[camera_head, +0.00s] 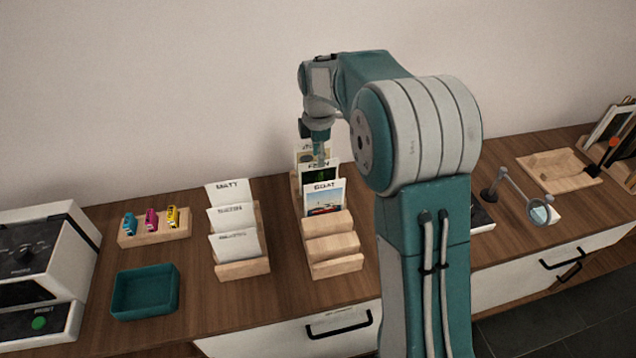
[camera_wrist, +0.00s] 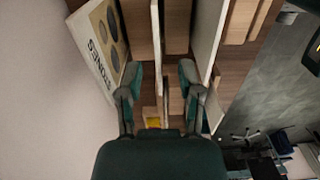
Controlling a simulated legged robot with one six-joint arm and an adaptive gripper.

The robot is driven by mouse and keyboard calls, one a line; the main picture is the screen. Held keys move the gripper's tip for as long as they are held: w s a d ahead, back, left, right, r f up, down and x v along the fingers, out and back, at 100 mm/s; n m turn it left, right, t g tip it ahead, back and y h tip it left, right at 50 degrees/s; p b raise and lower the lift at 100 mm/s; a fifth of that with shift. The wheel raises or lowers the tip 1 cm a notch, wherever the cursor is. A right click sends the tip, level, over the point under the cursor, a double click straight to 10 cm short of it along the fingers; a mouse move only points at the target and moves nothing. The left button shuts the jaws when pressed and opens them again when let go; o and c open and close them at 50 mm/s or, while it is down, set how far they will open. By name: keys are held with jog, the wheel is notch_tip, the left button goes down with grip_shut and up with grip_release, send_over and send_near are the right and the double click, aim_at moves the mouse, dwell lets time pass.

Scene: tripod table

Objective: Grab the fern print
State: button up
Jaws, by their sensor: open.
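The fern print (camera_head: 320,174) is a card with a dark picture and a "FERN" heading. It stands in a wooden rack (camera_head: 335,268), behind the boat print (camera_head: 324,200) and in front of the stones print (camera_head: 303,157). My gripper (camera_head: 318,160) points down at the fern print's top, partly covering it in the head view. In the wrist view my gripper (camera_wrist: 160,78) is open. A thin pale upright edge, apparently the fern print (camera_wrist: 156,40), shows between its fingers. The stones print (camera_wrist: 103,40) is left of the fingers and the boat print (camera_wrist: 208,40) right. Contact cannot be told.
A rack of white paper cards (camera_head: 235,245), a teal tray (camera_head: 145,292) and a wooden block with small coloured items (camera_head: 155,230) stand to the left. A magnifier (camera_head: 540,212) and a wooden tray (camera_head: 558,172) are to the right. The wall is close behind.

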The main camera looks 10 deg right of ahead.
aim_at(318, 170)
notch_tip(318, 170, down, 5)
jog(key=shift+w+f, duration=0.1)
jog(key=shift+w, duration=0.05)
grip_shut()
